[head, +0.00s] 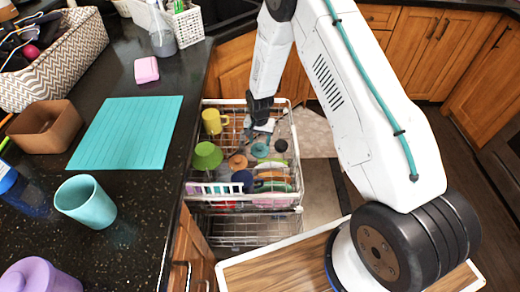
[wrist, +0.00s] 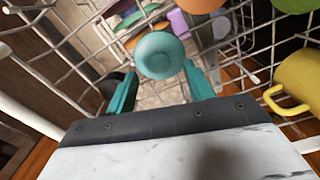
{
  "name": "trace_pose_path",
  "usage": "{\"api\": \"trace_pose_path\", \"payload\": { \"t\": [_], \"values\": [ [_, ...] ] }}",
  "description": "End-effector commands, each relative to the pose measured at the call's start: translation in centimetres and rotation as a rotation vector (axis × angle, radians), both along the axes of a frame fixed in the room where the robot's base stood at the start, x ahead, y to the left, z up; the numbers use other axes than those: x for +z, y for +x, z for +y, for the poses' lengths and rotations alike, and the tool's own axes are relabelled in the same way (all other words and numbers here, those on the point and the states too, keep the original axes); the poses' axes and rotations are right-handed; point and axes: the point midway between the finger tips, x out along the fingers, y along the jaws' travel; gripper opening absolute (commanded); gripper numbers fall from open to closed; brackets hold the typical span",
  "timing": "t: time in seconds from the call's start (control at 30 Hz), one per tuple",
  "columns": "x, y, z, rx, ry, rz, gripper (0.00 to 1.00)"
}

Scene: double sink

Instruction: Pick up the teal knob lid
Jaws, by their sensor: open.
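The teal knob lid (wrist: 160,55) shows as a round teal piece in the wrist view, just beyond and between my fingertips. In the head view it appears as a small teal round (head: 260,150) in the dishwasher rack, just below my gripper (head: 261,130). My gripper also shows in the wrist view (wrist: 160,72), with its two teal fingers spread apart and nothing held between them. The lid looks apart from the fingers, but the exact depth gap is hard to tell.
The wire rack (head: 222,199) holds a yellow mug (head: 214,121), a green bowl (head: 207,156), an orange lid (head: 237,161) and several plates. The mug (wrist: 300,82) and rack wires lie close around my gripper. A counter with a teal mat (head: 126,132) is left.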

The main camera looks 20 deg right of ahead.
Motion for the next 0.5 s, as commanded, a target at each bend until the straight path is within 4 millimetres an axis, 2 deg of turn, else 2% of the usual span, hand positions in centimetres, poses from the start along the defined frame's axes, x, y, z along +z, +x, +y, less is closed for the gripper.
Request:
{"api": "trace_pose_path", "payload": {
  "t": [0.1,0.2,0.47,0.5],
  "values": [
    [-2.0,0.0,-0.1,0.000,0.000,0.001,0.53],
    [-3.0,-0.1,-0.1,0.000,0.000,0.002,0.53],
    [-3.3,0.0,0.0,0.001,0.000,0.000,0.53],
    [-3.2,0.0,0.0,0.001,0.000,0.000,0.47]
  ]
}}
